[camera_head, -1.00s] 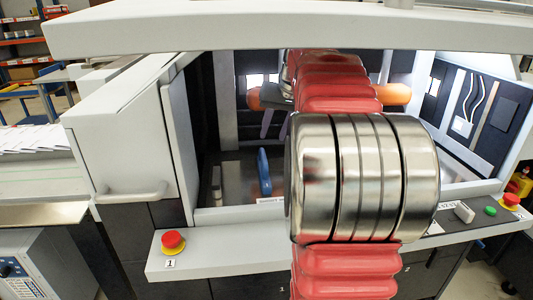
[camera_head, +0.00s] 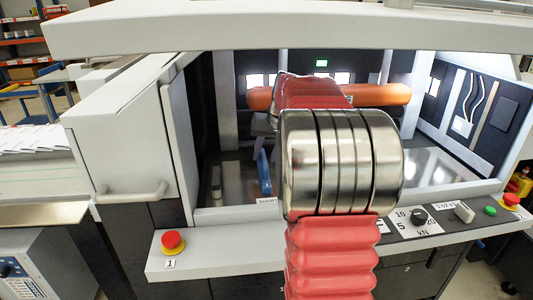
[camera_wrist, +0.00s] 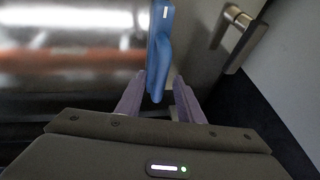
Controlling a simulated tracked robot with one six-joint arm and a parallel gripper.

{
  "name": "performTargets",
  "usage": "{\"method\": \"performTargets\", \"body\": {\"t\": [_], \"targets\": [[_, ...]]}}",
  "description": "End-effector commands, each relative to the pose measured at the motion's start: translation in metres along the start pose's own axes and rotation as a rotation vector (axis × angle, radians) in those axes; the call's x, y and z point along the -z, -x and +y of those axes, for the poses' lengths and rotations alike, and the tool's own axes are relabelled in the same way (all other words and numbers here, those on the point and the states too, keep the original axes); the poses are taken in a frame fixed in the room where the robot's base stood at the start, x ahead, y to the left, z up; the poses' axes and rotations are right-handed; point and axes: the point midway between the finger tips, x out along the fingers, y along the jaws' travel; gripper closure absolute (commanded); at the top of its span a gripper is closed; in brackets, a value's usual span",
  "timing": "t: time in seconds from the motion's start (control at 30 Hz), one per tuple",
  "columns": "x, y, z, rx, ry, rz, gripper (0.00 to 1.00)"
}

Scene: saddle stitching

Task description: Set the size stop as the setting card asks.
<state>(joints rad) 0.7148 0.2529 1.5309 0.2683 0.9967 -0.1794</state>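The blue upright piece, which looks like the size stop, stands inside the machine bay in the head view (camera_head: 264,172). In the wrist view the blue piece (camera_wrist: 160,45) runs down from the top, its lower end between the fingertips. My gripper (camera_wrist: 157,88) is open, with one purple-grey finger on each side of the blue piece and gaps visible. In the head view my arm hides most of the gripper. A small white label (camera_head: 267,201), partly hidden by my arm, is on the sill below the blue piece. I cannot make out a setting card.
An orange roller (camera_head: 380,95) spans the back of the bay. A metal lever (camera_wrist: 238,38) stands right of the gripper in the wrist view. The front ledge has a red button (camera_head: 173,241), a kN dial (camera_head: 418,217) and a green button (camera_head: 490,210).

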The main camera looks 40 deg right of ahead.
Motion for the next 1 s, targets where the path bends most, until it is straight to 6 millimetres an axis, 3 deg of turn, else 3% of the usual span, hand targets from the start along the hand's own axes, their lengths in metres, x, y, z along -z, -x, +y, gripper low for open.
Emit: {"method": "performTargets", "body": {"t": [0.07,0.57,1.0], "targets": [[0.0000,0.0002,-0.0001,0.000,0.000,0.000,0.66],[0.0000,0.0005,-0.0001,0.000,0.001,0.000,1.00],[0.0001,0.0005,0.0000,-0.001,0.001,0.000,1.00]]}}
